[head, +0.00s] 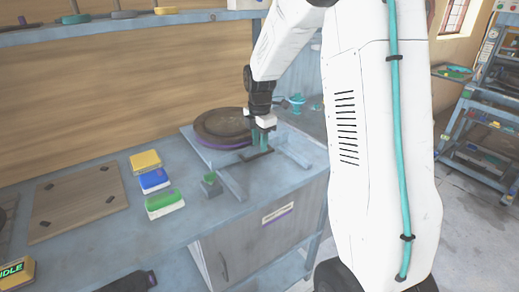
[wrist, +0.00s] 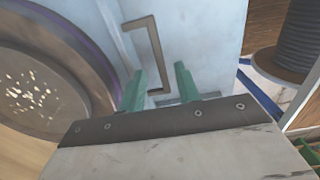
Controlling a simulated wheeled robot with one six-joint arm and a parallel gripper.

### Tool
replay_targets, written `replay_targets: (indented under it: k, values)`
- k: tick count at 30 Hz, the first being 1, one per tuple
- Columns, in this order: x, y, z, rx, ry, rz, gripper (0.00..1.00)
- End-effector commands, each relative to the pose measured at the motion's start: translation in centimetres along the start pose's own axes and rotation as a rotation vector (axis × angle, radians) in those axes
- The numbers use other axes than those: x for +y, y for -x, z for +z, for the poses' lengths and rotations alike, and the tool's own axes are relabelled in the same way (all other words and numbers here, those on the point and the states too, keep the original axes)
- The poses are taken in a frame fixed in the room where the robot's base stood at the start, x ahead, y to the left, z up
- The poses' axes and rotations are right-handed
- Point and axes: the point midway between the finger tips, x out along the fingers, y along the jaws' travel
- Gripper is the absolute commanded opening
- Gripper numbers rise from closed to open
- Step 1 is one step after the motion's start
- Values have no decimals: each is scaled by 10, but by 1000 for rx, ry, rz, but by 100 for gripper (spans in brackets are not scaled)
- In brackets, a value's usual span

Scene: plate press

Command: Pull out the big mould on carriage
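The big mould (head: 222,123) is a round brown disc lying flat on a grey carriage (head: 203,153) with a purple ring beneath it. In the wrist view part of the mould (wrist: 40,85) fills the left side. The carriage has a dark bracket-shaped handle (wrist: 150,38), seen in the head view at the front of the carriage (head: 257,155). My gripper (head: 260,146) points down at this handle. In the wrist view its green fingers (wrist: 161,70) are apart, one on each side of the handle's long bar, with gaps visible. Whether either finger touches it is unclear.
Yellow (head: 146,161), blue (head: 154,180) and green (head: 164,204) blocks lie on the bench left of the carriage. A small grey-green block (head: 211,184) stands close to the carriage. A wooden board (head: 77,200) lies further left. Open floor shows at right.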

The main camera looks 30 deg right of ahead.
Motion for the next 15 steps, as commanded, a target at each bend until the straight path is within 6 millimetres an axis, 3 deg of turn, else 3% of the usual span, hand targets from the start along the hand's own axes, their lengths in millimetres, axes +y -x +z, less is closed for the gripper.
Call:
replay_targets:
  k: [6,15]
  values:
    - [0,-26,0,0,0,-1,33]
    - [0,-32,0,0,-1,0,33]
